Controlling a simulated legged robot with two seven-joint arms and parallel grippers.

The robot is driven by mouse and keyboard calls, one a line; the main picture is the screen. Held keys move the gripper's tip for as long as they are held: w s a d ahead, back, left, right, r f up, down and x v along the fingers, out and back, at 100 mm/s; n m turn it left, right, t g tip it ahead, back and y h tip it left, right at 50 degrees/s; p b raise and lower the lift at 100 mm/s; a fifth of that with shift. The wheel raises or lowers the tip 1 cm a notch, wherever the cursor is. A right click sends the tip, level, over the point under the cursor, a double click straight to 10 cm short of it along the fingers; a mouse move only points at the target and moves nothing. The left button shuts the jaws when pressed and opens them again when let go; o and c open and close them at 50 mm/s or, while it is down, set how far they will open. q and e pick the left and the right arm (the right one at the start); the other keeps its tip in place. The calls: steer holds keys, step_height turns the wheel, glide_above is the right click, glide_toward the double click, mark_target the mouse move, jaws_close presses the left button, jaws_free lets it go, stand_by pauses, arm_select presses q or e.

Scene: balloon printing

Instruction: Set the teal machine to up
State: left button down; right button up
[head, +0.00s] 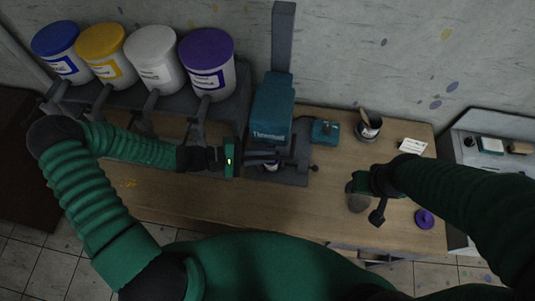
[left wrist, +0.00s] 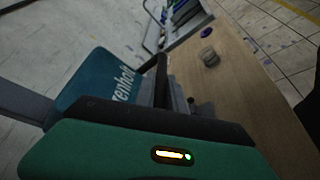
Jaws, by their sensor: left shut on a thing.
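The teal machine (head: 272,108) stands on a dark base at the middle of the table, below a grey upright post. Its teal head shows white lettering and also appears in the left wrist view (left wrist: 95,88). My left gripper (head: 243,161) is at the machine's left side, level with the dark lower parts under the head. It is shut on a dark part of the machine there, mostly hidden by the gripper's own body. My right gripper (head: 361,187) is low over the right part of the table, apart from the machine; its fingers are not clear.
Four lidded buckets, including a purple-lidded one (head: 207,62), stand on a dark rack at back left. A small teal box (head: 325,131), a dark cup (head: 369,127), a white card (head: 413,145) and a purple ring (head: 425,219) are on the table.

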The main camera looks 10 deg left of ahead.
arm_select(q)
steer(key=shift+w+r, duration=0.15)
steer(key=shift+r, duration=0.1)
steer(key=c, duration=1.4)
jaws_free()
steer(key=shift+a, duration=0.1)
steer(key=shift+a+f, duration=0.1)
steer(key=shift+a, duration=0.15)
arm_select(e)
steer(key=shift+s+a+r, duration=0.1)
steer(key=shift+a+r, duration=0.05)
steer(key=shift+a, duration=0.35)
arm_select(q)
steer(key=shift+s+a+b, duration=0.2)
steer(key=shift+a+b, duration=0.1)
steer(key=shift+b, duration=0.05)
steer(key=b+v, duration=0.4)
steer(key=v, duration=1.2)
steer(key=shift+a+b, duration=0.15)
steer(key=shift+b, duration=0.25)
arm_select(e)
steer(key=x, duration=0.2)
steer(key=s+x, duration=0.1)
steer(key=x, duration=0.2)
steer(key=shift+d+f, duration=0.2)
steer(key=shift+f, duration=0.1)
steer(key=shift+d, duration=0.1)
